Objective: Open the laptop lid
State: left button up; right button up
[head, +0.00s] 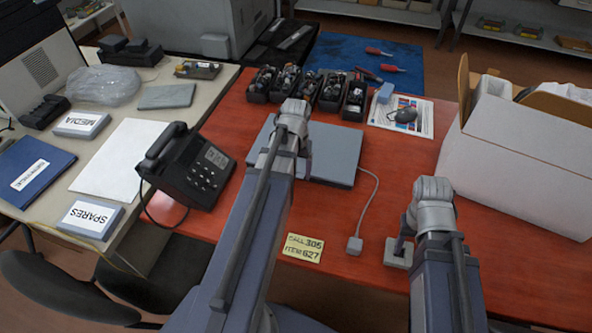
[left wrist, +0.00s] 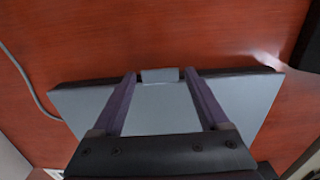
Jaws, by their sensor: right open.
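The laptop (head: 335,157) is a flat grey slab, lid closed, lying on the red desktop. In the left wrist view the laptop (left wrist: 160,110) lies under my left gripper (left wrist: 160,75). Its two fingers are apart, one on each side of a small grey tab (left wrist: 160,75) at the laptop's edge. I cannot tell whether they touch it. My right gripper (head: 402,243) is open, low over the desktop to the right of the laptop, apart from it.
A desk phone (head: 188,168) stands at the left. A white box (head: 515,160) stands at the right. The front right desktop is fairly clear.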

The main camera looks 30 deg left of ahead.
pick_arm(q)
grip_shut()
dwell(0.4)
